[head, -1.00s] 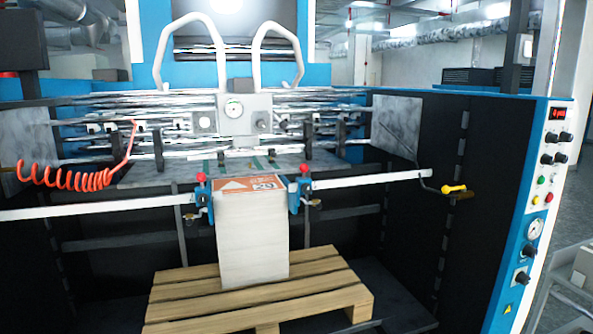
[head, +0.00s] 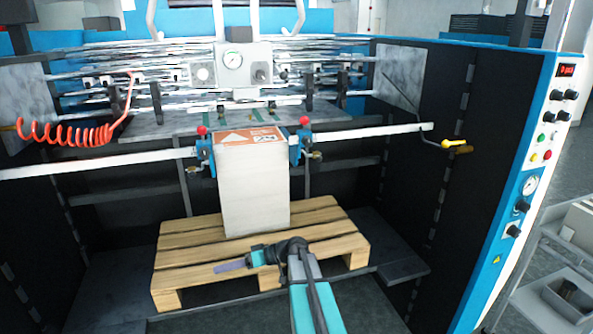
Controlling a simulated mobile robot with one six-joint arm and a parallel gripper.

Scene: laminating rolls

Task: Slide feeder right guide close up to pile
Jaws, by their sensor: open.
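The pile (head: 253,190) is a tall white stack with an orange and white printed top sheet, upright on a wooden pallet (head: 185,257). The right guide (head: 295,150) is a blue block with a red knob, hung on the white cross bar at the pile's top right edge. It looks very near the pile, but I cannot tell whether it touches. The left guide (head: 205,150), also red-knobbed, is at the pile's left edge. My gripper (head: 222,267) is open and empty, low in front of the pallet and pointing left, well below the guides.
The white cross bar (head: 385,132) runs across the feeder on both sides of the pile. A yellow-ended lever (head: 453,144) is on the right. An orange coiled hose (head: 65,134) hangs at left. A control panel (head: 543,150) and a grey cart (head: 570,290) stand far right.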

